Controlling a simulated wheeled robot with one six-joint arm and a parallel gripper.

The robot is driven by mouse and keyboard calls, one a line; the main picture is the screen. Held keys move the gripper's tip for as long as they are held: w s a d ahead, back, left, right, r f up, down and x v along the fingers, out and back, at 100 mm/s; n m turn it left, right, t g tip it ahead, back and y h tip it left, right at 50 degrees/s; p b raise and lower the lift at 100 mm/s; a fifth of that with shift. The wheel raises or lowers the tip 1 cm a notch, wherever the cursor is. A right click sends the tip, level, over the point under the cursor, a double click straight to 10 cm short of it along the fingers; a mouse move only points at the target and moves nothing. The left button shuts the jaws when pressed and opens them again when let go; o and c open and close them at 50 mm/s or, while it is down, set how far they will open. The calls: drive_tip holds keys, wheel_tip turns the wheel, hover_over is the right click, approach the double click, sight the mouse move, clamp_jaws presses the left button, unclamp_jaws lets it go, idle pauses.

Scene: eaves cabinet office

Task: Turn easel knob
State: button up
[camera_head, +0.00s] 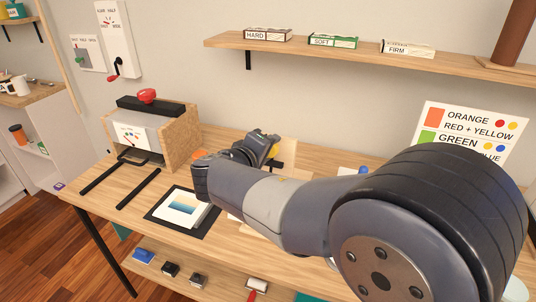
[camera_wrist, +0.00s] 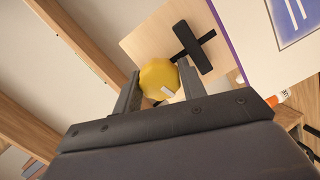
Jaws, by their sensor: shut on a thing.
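The easel knob (camera_wrist: 158,77) is yellow and faceted, with a small pale mark on it. In the wrist view it sits between the two fingers of my gripper (camera_wrist: 158,92), which is shut on it. Behind the knob is a pale wooden easel panel (camera_wrist: 150,40) with a black cross-shaped fitting (camera_wrist: 192,47). In the head view my gripper (camera_head: 270,148) is at the easel (camera_head: 287,155) on the table, with a bit of yellow knob (camera_head: 273,151) showing. My arm hides much of the easel's lower part.
A wooden box device (camera_head: 180,135) with a red knob stands left on the table (camera_head: 125,195). A black mat (camera_head: 158,217) with a small picture lies in front. A shelf (camera_head: 330,51) with small boxes runs above. A colour chart (camera_head: 475,125) stands at the right.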

drive_tip(key=n, duration=0.3)
drive_tip(key=shift+n+t, duration=0.3)
drive_tip(key=n, duration=0.3)
drive_tip(key=shift+n, duration=0.4)
drive_tip(key=n, duration=0.4)
drive_tip(key=shift+n+t+p, duration=0.3)
drive_tip(key=shift+t+p, duration=0.05)
drive_tip(key=shift+t, duration=0.05)
drive_tip(key=shift+f+n+t+p, duration=0.1)
drive_tip(key=shift+n+t+p, duration=0.3)
drive_tip(key=shift+n, duration=1.4)
drive_tip(key=o, duration=1)
drive_tip(key=shift+s, duration=0.1)
